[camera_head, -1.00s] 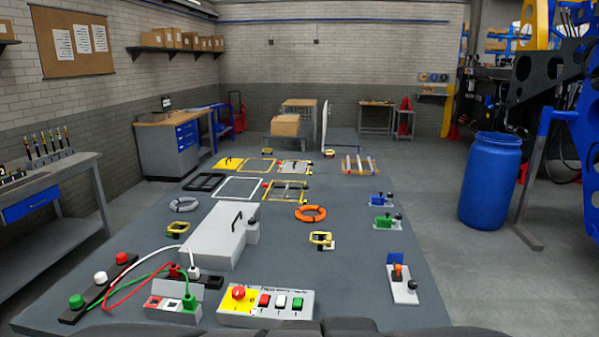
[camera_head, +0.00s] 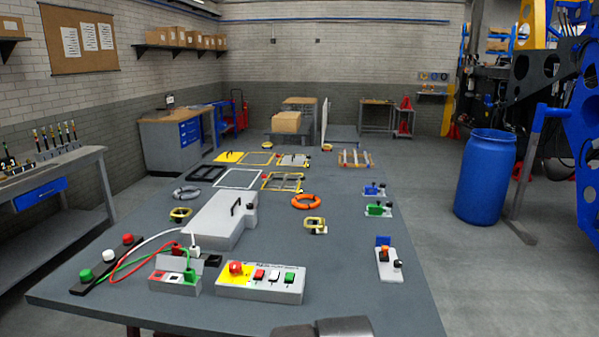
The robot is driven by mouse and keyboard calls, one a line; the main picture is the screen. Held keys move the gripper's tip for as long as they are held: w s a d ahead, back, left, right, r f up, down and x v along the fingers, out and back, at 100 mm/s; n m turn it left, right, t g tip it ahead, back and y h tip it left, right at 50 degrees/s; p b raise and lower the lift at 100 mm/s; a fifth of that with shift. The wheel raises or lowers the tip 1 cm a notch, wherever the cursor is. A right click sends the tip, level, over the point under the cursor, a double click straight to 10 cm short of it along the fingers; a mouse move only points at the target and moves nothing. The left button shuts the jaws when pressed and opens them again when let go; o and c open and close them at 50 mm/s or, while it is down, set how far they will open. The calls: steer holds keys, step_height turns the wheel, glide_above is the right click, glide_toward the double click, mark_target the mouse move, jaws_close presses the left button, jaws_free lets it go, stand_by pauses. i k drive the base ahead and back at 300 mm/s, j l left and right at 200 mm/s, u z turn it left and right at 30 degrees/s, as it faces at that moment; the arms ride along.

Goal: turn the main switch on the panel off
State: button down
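A grey control panel box (camera_head: 232,291) lies at the front middle of the dark table. It bears a red mushroom button (camera_head: 236,268) on a yellow plate, then a red, a white and a green switch (camera_head: 289,278) in a row. Which of these is the main switch I cannot tell, as the labels are too small to read. At the right, a separate white plate (camera_head: 389,268) carries an orange and a black knob and a blue block. My gripper is not in view; only dark parts of my own body show at the bottom edge.
Left of the panel stand a socket box (camera_head: 172,284) with red, green and white cables and a strip of coloured knobs (camera_head: 104,262). A grey box with a handle (camera_head: 222,222) is behind. The table top (camera_head: 345,285) between panel and white plate is clear.

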mark_target(235, 267)
steer(key=k+j+z, duration=0.1)
steer(key=i+j+u, duration=0.2)
steer(key=i+u, duration=0.3)
steer(key=i+j+u, duration=0.1)
steer(key=i+u, duration=0.25)
steer(key=u, duration=0.15)
